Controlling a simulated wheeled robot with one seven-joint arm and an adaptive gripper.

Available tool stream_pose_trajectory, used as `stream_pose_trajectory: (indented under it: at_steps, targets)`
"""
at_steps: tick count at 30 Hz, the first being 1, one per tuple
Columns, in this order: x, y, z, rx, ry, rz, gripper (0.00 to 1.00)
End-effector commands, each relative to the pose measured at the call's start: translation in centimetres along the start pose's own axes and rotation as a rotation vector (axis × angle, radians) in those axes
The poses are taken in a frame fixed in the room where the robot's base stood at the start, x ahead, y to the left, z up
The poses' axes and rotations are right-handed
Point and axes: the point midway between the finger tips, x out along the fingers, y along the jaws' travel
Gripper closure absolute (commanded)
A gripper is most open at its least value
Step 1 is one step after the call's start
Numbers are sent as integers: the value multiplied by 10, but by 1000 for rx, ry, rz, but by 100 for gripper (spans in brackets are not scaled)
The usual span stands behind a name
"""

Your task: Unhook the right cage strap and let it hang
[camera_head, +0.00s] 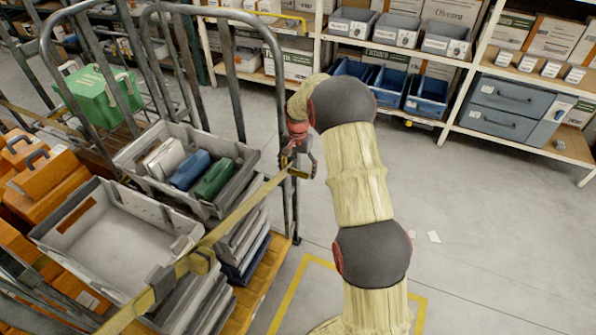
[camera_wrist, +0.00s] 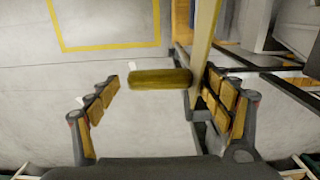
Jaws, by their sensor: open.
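The yellow cage strap (camera_head: 240,211) runs taut across the cage's open front, up to the right cage post (camera_head: 283,130). My gripper (camera_head: 299,165) is at the strap's right end, beside the post. In the wrist view the gripper is open. A short olive-yellow tab (camera_wrist: 158,82) lies crosswise between its fingers, apart from the left one and close to the right one. The strap (camera_wrist: 206,40) passes by the right finger, which partly hides its end. The hook itself is not clearly visible.
Racks with blue bins (camera_head: 427,95) stand behind. The floor (camera_head: 490,240) to the right is mostly clear.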

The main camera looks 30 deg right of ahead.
Motion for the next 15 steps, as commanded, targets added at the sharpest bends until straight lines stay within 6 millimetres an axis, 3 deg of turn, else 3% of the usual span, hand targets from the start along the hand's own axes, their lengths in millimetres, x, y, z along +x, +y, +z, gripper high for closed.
stream_pose_trajectory:
  at_steps: [5,15]
  targets:
    - [0,0,0,0,0,0,20]
    - [0,0,0,0,-1,1,39]
